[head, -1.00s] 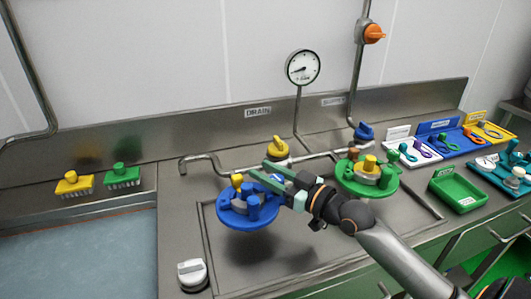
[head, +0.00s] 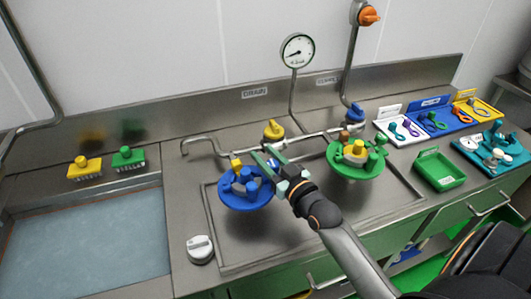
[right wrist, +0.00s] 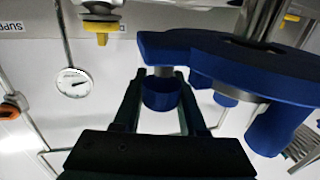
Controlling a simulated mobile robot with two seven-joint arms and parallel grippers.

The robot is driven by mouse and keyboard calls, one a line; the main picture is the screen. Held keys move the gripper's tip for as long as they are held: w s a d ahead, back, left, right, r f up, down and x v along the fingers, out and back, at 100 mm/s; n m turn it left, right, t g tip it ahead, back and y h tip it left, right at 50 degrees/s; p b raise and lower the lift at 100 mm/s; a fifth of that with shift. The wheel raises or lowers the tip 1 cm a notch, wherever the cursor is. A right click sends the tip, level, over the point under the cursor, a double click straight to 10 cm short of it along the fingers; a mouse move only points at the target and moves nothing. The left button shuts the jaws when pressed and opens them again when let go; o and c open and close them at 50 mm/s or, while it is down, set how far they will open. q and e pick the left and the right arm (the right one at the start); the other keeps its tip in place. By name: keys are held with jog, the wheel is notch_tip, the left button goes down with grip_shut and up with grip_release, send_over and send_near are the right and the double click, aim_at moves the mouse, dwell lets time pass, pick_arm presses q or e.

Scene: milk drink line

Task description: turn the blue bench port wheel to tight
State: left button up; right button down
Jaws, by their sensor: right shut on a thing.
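The blue bench port wheel (head: 245,203) is a round blue disc with upright blue pegs and a yellow part at its back, above the steel bench. My right gripper (head: 265,161) is at its back right edge, partly covering it. In the right wrist view, the blue wheel (right wrist: 255,65) fills the upper right. The right gripper (right wrist: 160,84) has its dark fingers on either side of a short blue peg (right wrist: 160,96) of the wheel and is shut on it. My left gripper is not in view.
A green wheel (head: 355,172) stands to the right of my right gripper. A yellow valve handle (head: 273,130) and pipework are behind the blue wheel. A pressure gauge (head: 297,50) is above. A white knob (head: 200,249) is at the front left. A green tray (head: 438,169) lies further right.

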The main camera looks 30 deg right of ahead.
jog(key=c, duration=0.8)
grip_release()
jog(key=shift+o, duration=0.2)
jog(key=s+b, duration=0.1)
jog(key=s, duration=1.1)
jog(key=shift+s, duration=0.25)
